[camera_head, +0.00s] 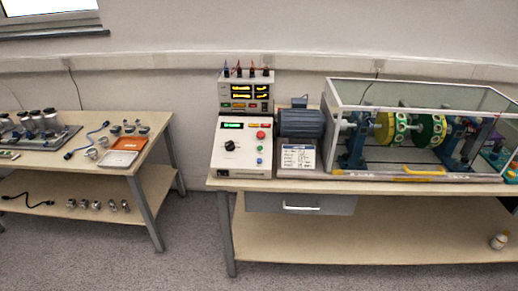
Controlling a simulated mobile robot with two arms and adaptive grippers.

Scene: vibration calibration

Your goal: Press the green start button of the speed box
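The speed box (241,167) is a light box with a sloped front at the left end of the right-hand table. It has a lit green display (232,125), a black dial (230,146) and a larger red button (261,134). A small green button (260,148) appears below the red one, with a small blue one (259,161) under it; they are too small to make out well. Neither of my grippers is in view, and nothing covers the box's front.
A meter unit (232,90) with yellow displays stands behind the box. A motor (301,123), a sheet (299,157) and a clear-walled rotor enclosure (385,172) stand to its right. A table with sensors and an orange tray (118,158) is at left. Floor (185,250) is free between the tables.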

